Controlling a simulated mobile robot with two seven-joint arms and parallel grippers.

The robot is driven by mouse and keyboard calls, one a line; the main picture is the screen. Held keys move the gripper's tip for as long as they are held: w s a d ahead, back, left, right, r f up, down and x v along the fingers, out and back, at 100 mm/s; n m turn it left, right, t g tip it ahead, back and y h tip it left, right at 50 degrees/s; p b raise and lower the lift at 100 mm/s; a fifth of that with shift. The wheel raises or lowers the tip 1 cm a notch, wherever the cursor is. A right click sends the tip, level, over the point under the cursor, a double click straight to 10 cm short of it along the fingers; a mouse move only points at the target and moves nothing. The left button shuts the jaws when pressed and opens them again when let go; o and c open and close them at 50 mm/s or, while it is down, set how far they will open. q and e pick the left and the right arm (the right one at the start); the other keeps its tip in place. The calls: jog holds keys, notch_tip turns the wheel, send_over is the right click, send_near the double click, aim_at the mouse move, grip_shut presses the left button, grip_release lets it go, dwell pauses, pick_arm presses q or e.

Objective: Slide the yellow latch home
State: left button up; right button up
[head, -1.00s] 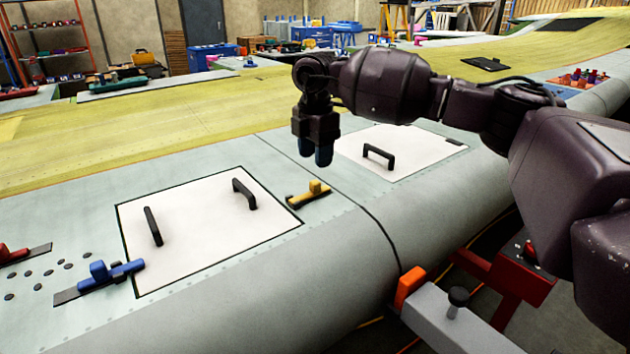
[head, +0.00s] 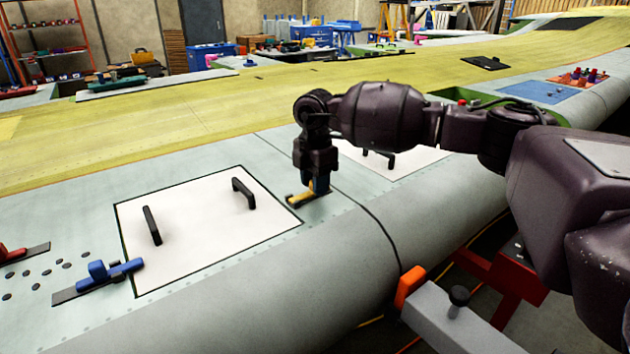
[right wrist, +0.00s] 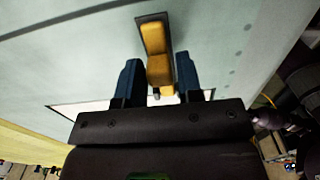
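The yellow latch (head: 300,199) lies on the grey wing skin at the right edge of the white panel with two black handles. In the right wrist view the yellow latch (right wrist: 156,45) sits on its dark base plate, its raised block between my fingers. My right gripper (head: 317,186) points straight down over the latch and hides part of it. In the right wrist view my right gripper (right wrist: 158,80) is open, with a blue finger on each side of the block and gaps visible. My left gripper is not in view.
A white panel (head: 195,245) has two upright black handles left of the latch. A second handled panel (head: 425,160) lies behind my right arm. A blue latch (head: 98,272) and a red latch (head: 12,254) lie at the left. An orange-tipped grey beam (head: 440,320) stands at the front.

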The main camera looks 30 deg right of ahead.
aim_at(300, 196)
grip_shut()
jog(key=a, duration=0.1)
jog(key=a+p, duration=0.1)
jog(key=a, duration=0.1)
jog(key=shift+s+a+r, duration=0.1)
jog(key=shift+s+r, duration=0.1)
jog(key=shift+s, duration=0.05)
jog(key=shift+a+f+p, duration=0.1)
jog(key=shift+a+p, duration=0.25)
jog(key=shift+f, duration=0.15)
jog(key=shift+o, duration=1.9)
grip_release()
jog(key=shift+a, duration=0.1)
notch_tip(300, 196, up, 11)
